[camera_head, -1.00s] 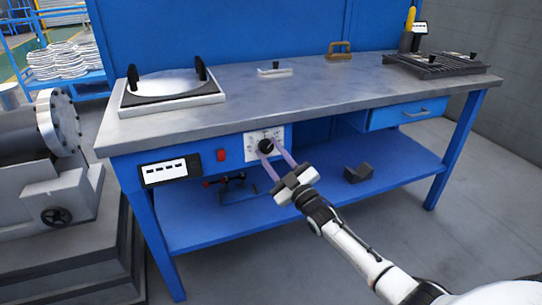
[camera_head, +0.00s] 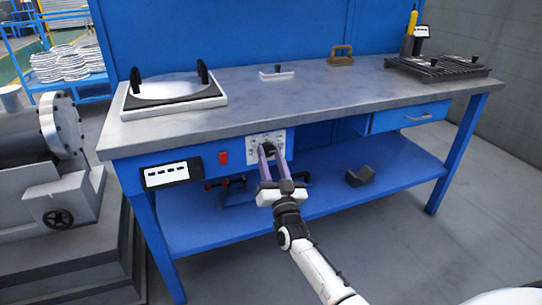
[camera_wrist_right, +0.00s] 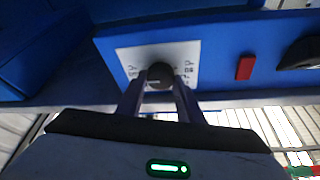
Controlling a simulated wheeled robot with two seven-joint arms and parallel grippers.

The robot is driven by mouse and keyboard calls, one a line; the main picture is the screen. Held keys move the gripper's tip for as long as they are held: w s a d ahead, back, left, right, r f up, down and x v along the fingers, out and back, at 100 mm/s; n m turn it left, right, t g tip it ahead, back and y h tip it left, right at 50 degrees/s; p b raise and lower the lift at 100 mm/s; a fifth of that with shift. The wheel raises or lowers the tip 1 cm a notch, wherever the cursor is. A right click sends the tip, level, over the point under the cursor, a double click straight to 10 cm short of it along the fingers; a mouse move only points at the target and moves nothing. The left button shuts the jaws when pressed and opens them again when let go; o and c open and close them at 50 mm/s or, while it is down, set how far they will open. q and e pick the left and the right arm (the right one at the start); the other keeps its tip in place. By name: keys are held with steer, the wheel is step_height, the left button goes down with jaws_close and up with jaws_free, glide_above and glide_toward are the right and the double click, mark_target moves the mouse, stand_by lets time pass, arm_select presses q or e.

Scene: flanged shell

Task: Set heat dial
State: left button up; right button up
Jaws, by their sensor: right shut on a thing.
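The heat dial is a round black knob (camera_head: 269,148) on a white marked plate (camera_head: 252,143) on the bench's blue front. It also shows in the right wrist view as a black knob (camera_wrist_right: 160,74) on the white plate (camera_wrist_right: 127,58) with dark marks. My right gripper (camera_head: 270,152) reaches it from the front, with its two purple-grey fingers on either side of the knob, shut on it. The fingers (camera_wrist_right: 160,92) flank the knob in the right wrist view too. The exact dial setting is too small to read. My left gripper is not in view.
A red switch (camera_head: 223,157) and a black-and-white display (camera_head: 166,174) sit left of the dial. A round plate in a white frame (camera_head: 172,107) is on the benchtop (camera_head: 300,98). A dark block (camera_head: 360,176) lies on the lower shelf. The benchtop's middle is mostly clear.

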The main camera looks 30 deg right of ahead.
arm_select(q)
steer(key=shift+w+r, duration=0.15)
arm_select(e)
steer(key=shift+m+g+h, duration=0.3)
steer(key=shift+m+h, duration=0.2)
steer(key=shift+m, duration=0.7)
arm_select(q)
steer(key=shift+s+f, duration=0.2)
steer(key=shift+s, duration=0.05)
arm_select(e)
steer(key=o, duration=1.1)
steer(key=shift+c, duration=0.2)
arm_select(q)
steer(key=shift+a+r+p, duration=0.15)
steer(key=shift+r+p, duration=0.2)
steer(key=shift+p, duration=0.65)
arm_select(e)
steer(key=v, duration=1)
steer(key=shift+a, duration=0.2)
steer(key=shift+s, duration=0.15)
